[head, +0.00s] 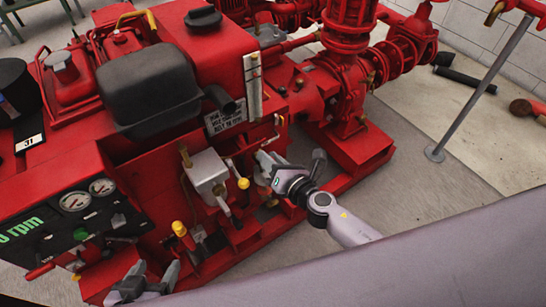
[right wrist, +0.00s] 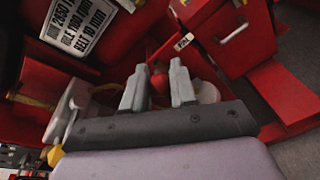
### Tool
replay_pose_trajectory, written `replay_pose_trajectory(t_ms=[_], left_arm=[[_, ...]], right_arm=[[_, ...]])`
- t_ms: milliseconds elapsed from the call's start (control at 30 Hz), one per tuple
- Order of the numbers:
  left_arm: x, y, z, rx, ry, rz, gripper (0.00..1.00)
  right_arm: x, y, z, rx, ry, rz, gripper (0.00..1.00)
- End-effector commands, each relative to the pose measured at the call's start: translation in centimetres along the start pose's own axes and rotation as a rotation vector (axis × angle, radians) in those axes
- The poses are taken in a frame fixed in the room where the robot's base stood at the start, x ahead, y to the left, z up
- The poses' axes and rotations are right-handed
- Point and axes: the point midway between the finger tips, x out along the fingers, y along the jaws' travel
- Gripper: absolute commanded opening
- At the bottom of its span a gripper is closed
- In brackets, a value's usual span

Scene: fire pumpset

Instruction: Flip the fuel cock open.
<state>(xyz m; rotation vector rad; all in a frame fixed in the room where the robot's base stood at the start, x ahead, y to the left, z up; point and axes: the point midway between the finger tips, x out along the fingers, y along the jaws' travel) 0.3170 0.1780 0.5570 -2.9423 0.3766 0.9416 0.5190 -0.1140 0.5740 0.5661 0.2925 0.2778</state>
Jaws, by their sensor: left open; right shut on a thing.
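My right gripper (head: 262,160) is at the near side of the red engine, low down beside the grey box with the levers. In the right wrist view its two grey fingers (right wrist: 158,85) stand a little apart, with a rounded red part (right wrist: 160,82) between them. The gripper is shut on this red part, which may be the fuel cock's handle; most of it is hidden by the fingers. I cannot make out the cock's body or its angle. My left gripper (head: 150,272) is open and empty at the bottom left, in front of the control panel.
A grey box (head: 207,172) and a yellow-knobbed lever (head: 243,183) are left of my right gripper; another yellow knob (head: 179,228) is lower. The gauge panel (head: 75,225) is at the left. A red pump (head: 348,100) stands behind.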

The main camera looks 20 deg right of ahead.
Motion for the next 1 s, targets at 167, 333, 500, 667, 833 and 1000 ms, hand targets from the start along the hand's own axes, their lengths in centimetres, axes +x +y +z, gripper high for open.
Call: replay_pose_trajectory(t_ms=[167, 333, 500, 667, 833, 1000], left_arm=[[-0.05, -0.05, 0.09, -0.001, -0.002, -0.001, 0.68], [-0.06, -0.1, 0.08, 0.001, -0.002, -0.001, 0.68], [-0.1, -0.2, 0.04, 0.007, -0.001, -0.001, 0.68], [-0.15, -0.26, -0.08, 0.01, 0.001, -0.001, 0.68], [-0.16, -0.26, -0.14, 0.011, 0.003, -0.001, 0.68], [-0.23, -0.24, -0.26, 0.01, 0.003, -0.001, 0.68]], right_arm=[[-0.02, 0.5, -0.43, -0.02, 0.005, 0.005, 0.0], [-0.03, 0.52, -0.49, -0.024, 0.005, 0.005, 0.0], [-0.03, 0.52, -0.52, -0.024, 0.006, 0.005, 0.0], [-0.04, 0.47, -0.52, -0.024, 0.006, 0.004, 0.5], [-0.02, 0.3, -0.36, -0.025, 0.003, 0.0, 0.5], [-0.42, 0.21, -0.3, -0.026, 0.002, -0.002, 0.5]])
